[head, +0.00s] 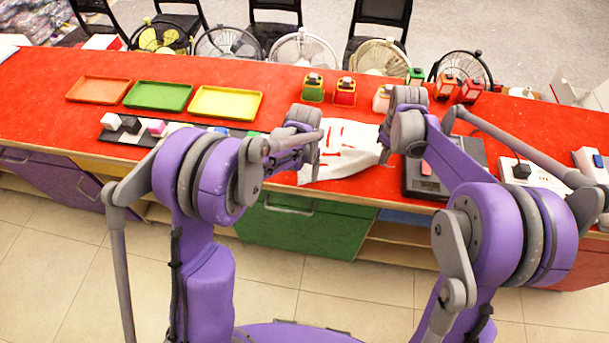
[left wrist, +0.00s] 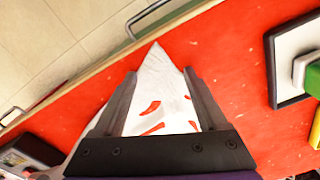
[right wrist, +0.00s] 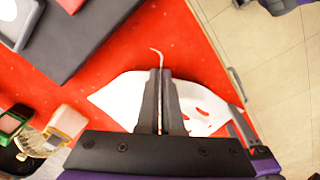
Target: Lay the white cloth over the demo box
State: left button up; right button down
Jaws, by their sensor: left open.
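The white cloth (head: 345,158) lies rumpled on the red counter, with red patches showing on it. The dark flat box (head: 470,150), which I take for the demo box, is just right of it and uncovered; it also shows in the right wrist view (right wrist: 80,35). My left gripper (head: 314,158) is open above the cloth's left part; in the left wrist view a pointed cloth corner (left wrist: 156,65) shows between its spread fingers. My right gripper (right wrist: 160,75) is shut on the cloth (right wrist: 115,100), a thin white fold sticking out past the fingertips. My right arm partly hides the box.
Orange (head: 98,89), green (head: 158,96) and yellow (head: 226,103) trays lie at the left. A black strip with small blocks (head: 130,124) lies before them. Small lanterns and several fans stand along the back. A white power strip (head: 535,175) is right of the box.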

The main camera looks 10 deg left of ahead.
pick_arm(q)
jog(key=shift+f, duration=0.25)
grip_shut()
dwell(0.8)
jog(key=shift+r, duration=2.55)
